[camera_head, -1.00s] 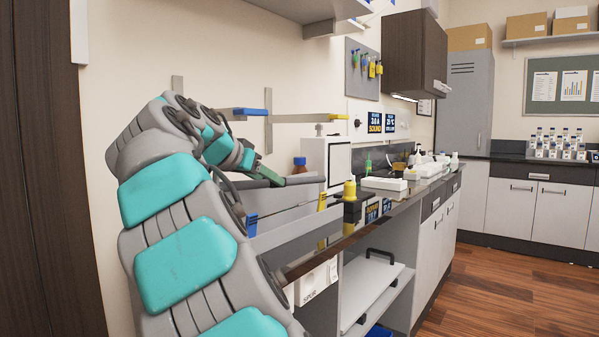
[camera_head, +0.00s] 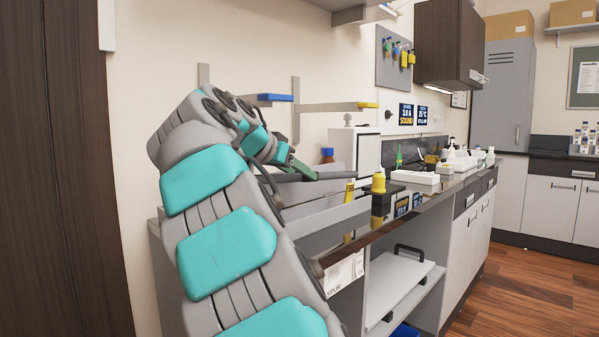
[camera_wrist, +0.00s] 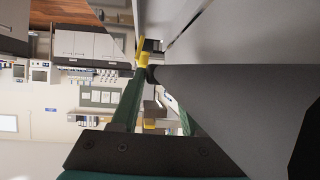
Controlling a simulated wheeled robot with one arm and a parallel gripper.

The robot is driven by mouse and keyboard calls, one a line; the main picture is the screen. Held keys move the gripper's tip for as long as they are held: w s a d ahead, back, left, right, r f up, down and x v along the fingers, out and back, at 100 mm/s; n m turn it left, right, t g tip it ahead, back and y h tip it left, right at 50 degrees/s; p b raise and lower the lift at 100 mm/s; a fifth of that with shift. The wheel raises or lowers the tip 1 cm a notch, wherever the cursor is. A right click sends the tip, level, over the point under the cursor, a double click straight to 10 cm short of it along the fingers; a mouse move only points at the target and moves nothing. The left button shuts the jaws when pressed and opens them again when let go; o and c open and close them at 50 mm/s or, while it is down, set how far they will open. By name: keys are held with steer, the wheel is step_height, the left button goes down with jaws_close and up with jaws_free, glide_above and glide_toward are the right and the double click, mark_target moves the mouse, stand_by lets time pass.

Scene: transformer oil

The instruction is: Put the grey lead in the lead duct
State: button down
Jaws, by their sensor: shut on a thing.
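My gripper (camera_head: 298,167) reaches over the bench on the left side of the head view. It is shut on the grey lead (camera_head: 335,176), a dark, thick rod lying nearly level. In the wrist view, the grey lead (camera_wrist: 225,85) shows large at right, narrowing toward the green fingers, and it hides part of one finger. A long light-grey trough (camera_head: 325,218) along the bench looks like the lead duct. The lead is above or behind its front wall; I cannot tell whether it touches it. My arm hides the trough's left end.
A yellow-topped post (camera_head: 378,184) stands on the bench to the right of the lead. A white box (camera_head: 355,150) and a blue-capped brown bottle (camera_head: 327,155) stand behind. The floor (camera_head: 500,285) at right is clear.

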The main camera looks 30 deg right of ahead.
steer(key=shift+f+b, duration=2.45)
steer(key=shift+f, duration=0.75)
steer(key=shift+c, duration=1.6)
jaws_free()
steer(key=shift+a, duration=0.1)
steer(key=v, duration=0.7)
steer(key=shift+s+a+r, duration=0.2)
